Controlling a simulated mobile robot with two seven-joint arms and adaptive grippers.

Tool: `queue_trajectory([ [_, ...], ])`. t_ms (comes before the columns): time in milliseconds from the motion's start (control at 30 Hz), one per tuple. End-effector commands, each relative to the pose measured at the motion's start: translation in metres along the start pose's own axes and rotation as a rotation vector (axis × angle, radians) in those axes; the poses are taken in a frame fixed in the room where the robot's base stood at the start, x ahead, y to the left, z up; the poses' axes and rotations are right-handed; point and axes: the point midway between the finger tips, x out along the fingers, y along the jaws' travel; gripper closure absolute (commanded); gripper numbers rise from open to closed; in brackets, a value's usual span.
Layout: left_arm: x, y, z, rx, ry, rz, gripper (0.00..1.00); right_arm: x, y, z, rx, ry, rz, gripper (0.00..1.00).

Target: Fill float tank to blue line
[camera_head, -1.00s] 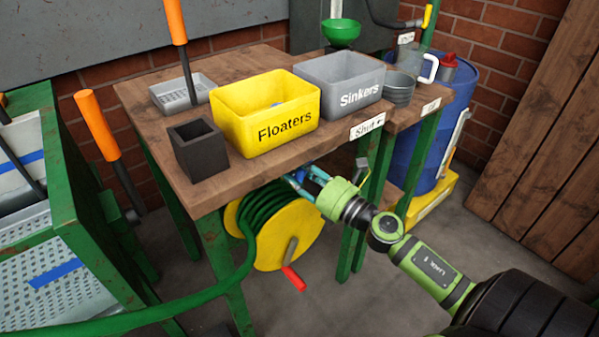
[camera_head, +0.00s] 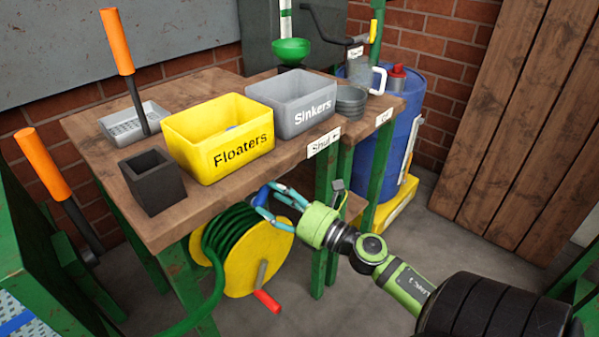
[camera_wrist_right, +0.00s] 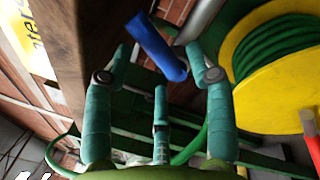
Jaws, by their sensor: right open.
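The float tank shows only in part at the lower left of the head view, as a green frame (camera_head: 25,250) with a blue strip (camera_head: 14,325) on a pale panel. My right gripper (camera_head: 266,205) is open and empty under the bench's front edge. A blue cylindrical handle (camera_head: 261,198) lies at its fingers. In the right wrist view this blue handle (camera_wrist_right: 157,48) reaches between the spread teal fingers (camera_wrist_right: 159,68), and I see no finger closed on it. The green hose (camera_head: 240,230) is wound on a yellow reel (camera_head: 262,255) just below. My left gripper is out of view.
The wooden bench (camera_head: 205,210) carries a yellow Floaters bin (camera_head: 190,145), a grey Sinkers bin (camera_head: 270,95) and a black box (camera_head: 152,185). A red-handled crank (camera_head: 267,300) sticks out from the reel. A blue barrel (camera_head: 405,125) stands at the right. Floor before the wooden panel is clear.

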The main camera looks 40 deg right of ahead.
Motion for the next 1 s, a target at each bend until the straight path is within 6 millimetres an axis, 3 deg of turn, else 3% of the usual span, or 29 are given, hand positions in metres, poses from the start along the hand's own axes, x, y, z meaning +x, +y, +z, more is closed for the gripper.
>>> queue_trajectory([
  [200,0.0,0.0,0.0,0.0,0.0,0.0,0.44,-0.049,-0.001,0.0,0.005,-0.003,-0.006,0.44],
  [400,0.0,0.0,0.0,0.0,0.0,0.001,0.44,-0.076,-0.001,0.001,0.001,-0.003,-0.003,0.44],
  [1000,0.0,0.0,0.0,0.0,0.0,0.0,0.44,-0.082,0.0,0.001,-0.001,-0.003,-0.001,0.44],
])
